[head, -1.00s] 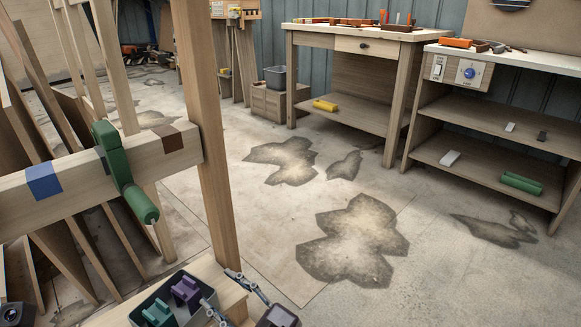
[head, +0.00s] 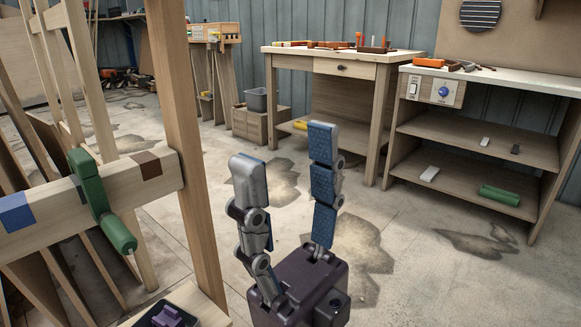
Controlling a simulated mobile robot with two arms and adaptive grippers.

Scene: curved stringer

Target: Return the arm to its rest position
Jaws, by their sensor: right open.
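My right gripper (head: 288,142) stands upright in the lower middle of the head view, its two jointed fingers spread apart with nothing between them. Its dark purple body (head: 298,290) is at the bottom edge. It is to the right of the wooden post and touches nothing that I can see. My left gripper is not in view. A green clamp (head: 92,193) sits on the wooden beam (head: 146,190) at the left, which carries a blue and a brown band.
The wooden post (head: 190,140) rises close on the left. A dark tray (head: 165,315) with a purple piece is at the bottom left. A workbench (head: 375,90) and a shelf unit (head: 470,165) stand at the back right. The floor between is clear.

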